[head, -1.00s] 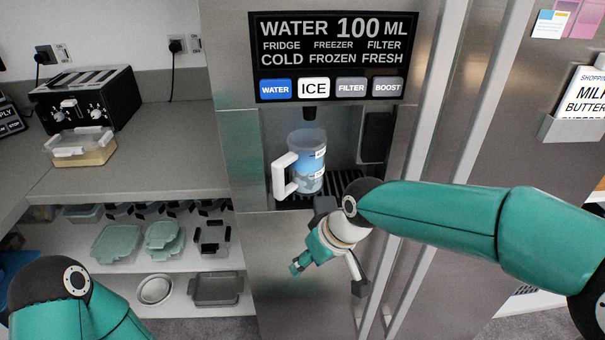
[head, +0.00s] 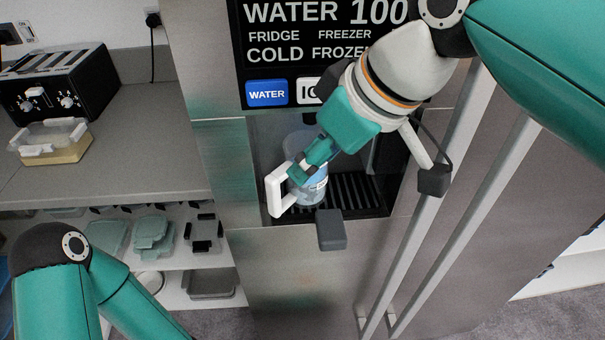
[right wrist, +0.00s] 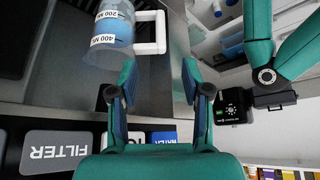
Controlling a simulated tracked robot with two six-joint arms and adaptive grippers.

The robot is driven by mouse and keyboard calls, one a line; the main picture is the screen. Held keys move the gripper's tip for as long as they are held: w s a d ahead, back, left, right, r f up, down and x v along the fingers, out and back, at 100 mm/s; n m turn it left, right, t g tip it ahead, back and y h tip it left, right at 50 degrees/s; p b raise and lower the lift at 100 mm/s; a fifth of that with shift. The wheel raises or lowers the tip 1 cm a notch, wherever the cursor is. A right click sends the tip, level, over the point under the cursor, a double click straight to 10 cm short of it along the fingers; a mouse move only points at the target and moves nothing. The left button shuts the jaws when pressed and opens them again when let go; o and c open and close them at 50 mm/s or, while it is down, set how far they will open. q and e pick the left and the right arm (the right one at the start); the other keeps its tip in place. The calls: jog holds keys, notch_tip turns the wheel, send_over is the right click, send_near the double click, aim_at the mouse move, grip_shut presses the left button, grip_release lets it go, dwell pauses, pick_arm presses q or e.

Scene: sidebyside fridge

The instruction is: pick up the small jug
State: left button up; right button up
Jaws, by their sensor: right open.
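The small jug (head: 314,192) stands in the fridge's dispenser recess, on the dark drip grille (head: 352,195). It is clear and bluish with a white handle on its left side. My right gripper (head: 304,167) is in front of the jug's upper part and hides much of it in the head view. In the right wrist view the jug (right wrist: 108,38) shows at the upper left with its measuring marks and handle. The open fingers of my right gripper (right wrist: 157,76) have nothing between them. My left arm shows at the lower left, but its gripper is out of view.
The dispenser panel (head: 267,93) is above the recess. Two long fridge door handles (head: 452,160) run down on the right. Shelves below hold several containers.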

aim_at(279, 198)
jog(key=x, duration=1.6)
jog(key=shift+d+f+b, duration=0.1)
jog(key=shift+b, duration=0.2)
jog(key=shift+s, duration=0.1)
grip_shut()
